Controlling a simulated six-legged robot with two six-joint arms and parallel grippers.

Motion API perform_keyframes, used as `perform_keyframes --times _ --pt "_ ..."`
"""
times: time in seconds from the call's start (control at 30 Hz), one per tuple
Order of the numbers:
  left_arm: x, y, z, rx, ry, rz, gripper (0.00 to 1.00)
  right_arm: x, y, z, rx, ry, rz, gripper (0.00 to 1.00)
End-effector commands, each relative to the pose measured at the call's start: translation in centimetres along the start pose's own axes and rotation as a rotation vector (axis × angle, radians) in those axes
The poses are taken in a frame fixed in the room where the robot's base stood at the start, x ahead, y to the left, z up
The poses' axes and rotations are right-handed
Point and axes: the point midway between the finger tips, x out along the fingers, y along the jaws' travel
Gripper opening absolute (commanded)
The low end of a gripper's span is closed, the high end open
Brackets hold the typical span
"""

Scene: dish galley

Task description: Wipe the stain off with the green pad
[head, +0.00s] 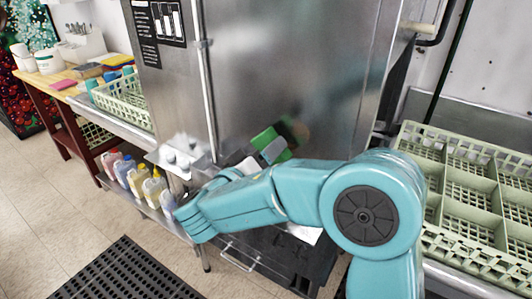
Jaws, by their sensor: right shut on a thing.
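The green pad (264,138) is against or very near the lower part of the steel door panel (290,60). My right gripper (273,150) is shut on the pad; its grey finger crosses the pad's middle. A blurry dark reddish-brown patch (296,128) shows on the steel just right of the pad. It may be the stain, partly mixed with a reflection; I cannot tell its full extent. My teal right arm comes from the bottom right and hides the panel's lower part. My left gripper is not in view.
A green divided dish rack (465,185) stands at the right. Several jugs (138,182) line a low shelf at the left. A wooden table (58,72) with sponges and a green basket (122,100) stand farther back. A black mat (130,272) lies on the otherwise open tiled floor.

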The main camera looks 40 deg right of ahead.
Motion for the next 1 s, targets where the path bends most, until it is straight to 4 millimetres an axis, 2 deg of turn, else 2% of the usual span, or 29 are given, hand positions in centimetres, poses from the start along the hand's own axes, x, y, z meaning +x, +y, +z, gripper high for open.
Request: perform_keyframes --times 1.0 --pt "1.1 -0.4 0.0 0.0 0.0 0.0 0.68 1.8 0.1 0.3 0.001 0.0 0.001 0.36"
